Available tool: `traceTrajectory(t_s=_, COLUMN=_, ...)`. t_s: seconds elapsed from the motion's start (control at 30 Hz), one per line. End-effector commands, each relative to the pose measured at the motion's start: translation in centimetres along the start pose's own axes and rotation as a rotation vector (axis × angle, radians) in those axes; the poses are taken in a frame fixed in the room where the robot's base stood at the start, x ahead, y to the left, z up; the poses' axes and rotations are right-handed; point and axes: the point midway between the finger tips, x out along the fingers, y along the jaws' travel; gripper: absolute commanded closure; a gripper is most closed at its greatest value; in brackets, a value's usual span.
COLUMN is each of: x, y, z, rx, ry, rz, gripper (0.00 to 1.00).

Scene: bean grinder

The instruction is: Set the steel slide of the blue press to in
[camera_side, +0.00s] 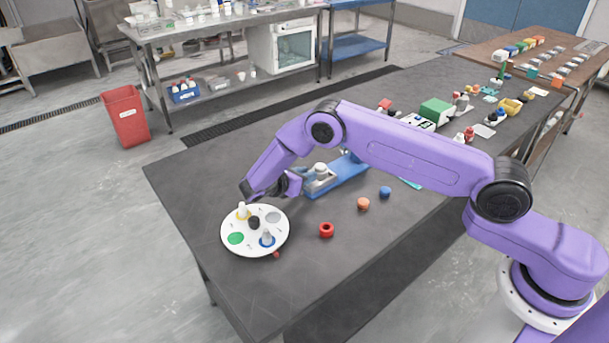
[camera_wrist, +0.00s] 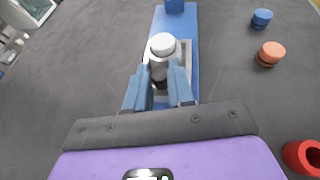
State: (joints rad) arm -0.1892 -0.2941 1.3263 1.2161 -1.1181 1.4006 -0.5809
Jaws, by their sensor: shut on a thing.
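The blue press (camera_side: 350,178) lies on the dark table as a long blue base, with a taller blue block (camera_wrist: 174,6) at its far end in the wrist view. Its steel slide (camera_side: 316,184) is at the end near my gripper. A pale-topped cylinder (camera_wrist: 163,45) stands on the slide (camera_wrist: 186,58). My gripper (camera_wrist: 162,72) reaches over the near end of the press, its blue fingers on either side of a steel part of the slide, shut on it. The fingers hide part of the slide's near end. In the side view my gripper (camera_side: 294,184) is low beside the press.
A round white palette (camera_side: 281,243) with coloured spots and small pieces lies just left of the press. A red ring (camera_side: 326,230), an orange knob (camera_side: 363,204) and a blue knob (camera_side: 385,192) stand to its front right. More items crowd the table's far end.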

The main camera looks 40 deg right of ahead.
Motion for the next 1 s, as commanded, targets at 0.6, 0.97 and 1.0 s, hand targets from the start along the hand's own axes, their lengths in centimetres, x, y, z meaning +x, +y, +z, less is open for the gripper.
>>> traceTrajectory(t_s=0.6, x=8.5, y=-1.9, z=3.6, rx=0.000, ry=-0.001, rz=-0.001, gripper=1.00)
traceTrajectory(t_s=0.97, x=8.7, y=-1.9, z=3.6, rx=0.002, ry=-0.001, rz=-0.005, gripper=0.52)
traceTrajectory(t_s=1.0, x=8.7, y=-1.9, z=3.6, rx=0.001, ry=-0.001, rz=-0.004, gripper=0.52)
